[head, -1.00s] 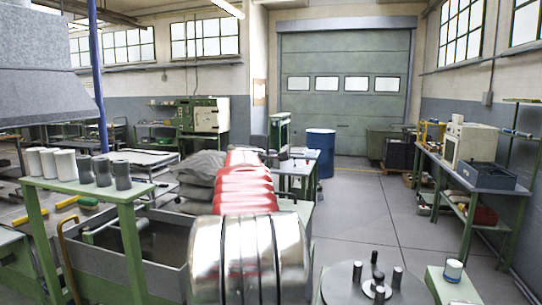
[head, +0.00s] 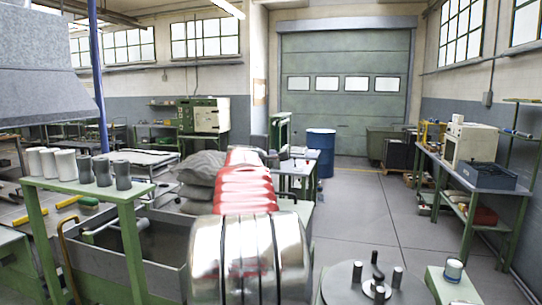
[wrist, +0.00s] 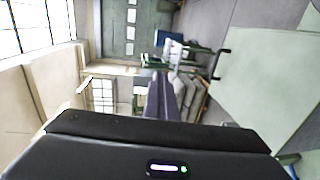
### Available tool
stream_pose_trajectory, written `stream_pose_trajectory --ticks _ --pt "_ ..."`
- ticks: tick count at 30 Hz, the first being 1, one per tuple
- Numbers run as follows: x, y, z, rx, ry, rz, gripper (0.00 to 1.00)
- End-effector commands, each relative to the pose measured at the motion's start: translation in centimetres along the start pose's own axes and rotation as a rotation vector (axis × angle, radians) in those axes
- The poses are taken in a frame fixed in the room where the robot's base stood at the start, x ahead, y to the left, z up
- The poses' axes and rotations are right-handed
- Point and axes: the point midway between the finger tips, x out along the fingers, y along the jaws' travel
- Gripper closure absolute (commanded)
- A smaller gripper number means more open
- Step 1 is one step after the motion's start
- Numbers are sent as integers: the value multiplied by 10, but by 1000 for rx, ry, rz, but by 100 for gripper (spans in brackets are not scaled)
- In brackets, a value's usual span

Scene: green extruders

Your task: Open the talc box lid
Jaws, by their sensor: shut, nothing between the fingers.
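My gripper (wrist: 164,80) shows in the wrist view as a dark grey, narrow pair of fingers pressed together, with nothing held. It points ahead into the room and touches nothing that I can see. In the head view my own arm hides most of it. No box is clearly marked as the talc box. A pale green flat panel (wrist: 268,85) with a black bar handle (wrist: 219,64) fills the right of the wrist view, apart from the fingers. I cannot tell if it is the lid.
A grey open-topped trough (head: 190,258) stands at the left, beside a green stand (head: 133,245) bearing white and grey cylinders. Grey sacks (head: 200,168) are stacked beyond my arm. A round plate with dark pegs (head: 345,290) is at lower right. Floor is clear toward the shutter door.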

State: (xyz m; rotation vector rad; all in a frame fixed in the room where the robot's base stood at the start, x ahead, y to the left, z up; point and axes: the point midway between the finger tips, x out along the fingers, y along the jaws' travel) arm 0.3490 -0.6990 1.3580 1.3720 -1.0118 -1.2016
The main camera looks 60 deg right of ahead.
Motion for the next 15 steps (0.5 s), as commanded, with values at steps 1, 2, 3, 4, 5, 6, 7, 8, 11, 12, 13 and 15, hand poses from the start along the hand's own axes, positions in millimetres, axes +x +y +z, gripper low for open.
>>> stream_pose_trajectory --ticks 1,2,3,4,5,6,7,8,11,12,13,15 --pt "0 0 0 0 0 0 100" --pt "0 0 0 0 0 0 98" --pt "0 0 0 0 0 0 95" --pt "0 0 0 0 0 0 93" --pt "0 0 0 0 0 0 90" --pt "0 0 0 0 0 0 88" --pt "0 0 0 0 0 0 86" --pt "0 0 0 0 0 0 83" --pt "0 0 0 0 0 0 82" --pt "0 0 0 0 0 0 82" --pt "0 0 0 0 0 0 82" --pt "0 0 0 0 0 0 82"
